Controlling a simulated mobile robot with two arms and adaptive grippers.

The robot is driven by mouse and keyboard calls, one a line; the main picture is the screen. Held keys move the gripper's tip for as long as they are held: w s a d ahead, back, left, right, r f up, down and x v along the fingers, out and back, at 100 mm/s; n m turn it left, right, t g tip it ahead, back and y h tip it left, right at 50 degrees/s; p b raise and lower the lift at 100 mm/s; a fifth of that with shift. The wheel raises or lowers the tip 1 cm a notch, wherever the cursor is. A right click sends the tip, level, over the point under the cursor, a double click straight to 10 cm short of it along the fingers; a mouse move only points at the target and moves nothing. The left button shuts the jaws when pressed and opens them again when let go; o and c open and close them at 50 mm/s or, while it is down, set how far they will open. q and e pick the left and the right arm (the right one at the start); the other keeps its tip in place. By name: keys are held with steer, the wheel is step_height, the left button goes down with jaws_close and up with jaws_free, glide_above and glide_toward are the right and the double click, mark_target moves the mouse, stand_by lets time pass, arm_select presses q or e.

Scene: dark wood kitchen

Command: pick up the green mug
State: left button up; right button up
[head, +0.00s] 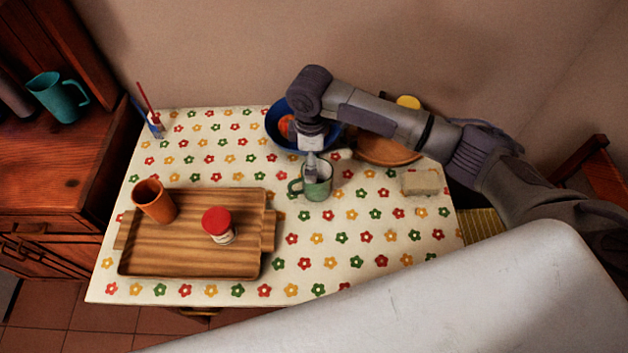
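The green mug (319,190) stands upright on the flowered tablecloth, right of the wooden tray, with its handle toward the left. My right arm reaches in from the right, and my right gripper (311,170) points down at the mug. Its fingertips are at or inside the mug's mouth. The fingers are small and partly hidden by the mug, so I cannot tell whether they are open or shut on the rim. My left gripper is not in view.
A wooden tray (190,258) holds an orange cup (154,200) and a red-lidded jar (218,226). Behind the mug are a blue bowl (275,120) and a brown plate (388,153). A sponge-like block (421,182) lies right. A teal pitcher (56,98) stands on the cabinet. The front right cloth is clear.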

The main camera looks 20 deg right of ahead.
steer(key=f, duration=0.4)
steer(key=f+p, duration=0.1)
steer(key=f, duration=0.1)
steer(key=shift+s+d+f, duration=0.3)
steer(key=shift+f, duration=0.25)
steer(key=shift+r, duration=0.1)
steer(key=c, duration=1.4)
steer(key=shift+w, duration=0.1)
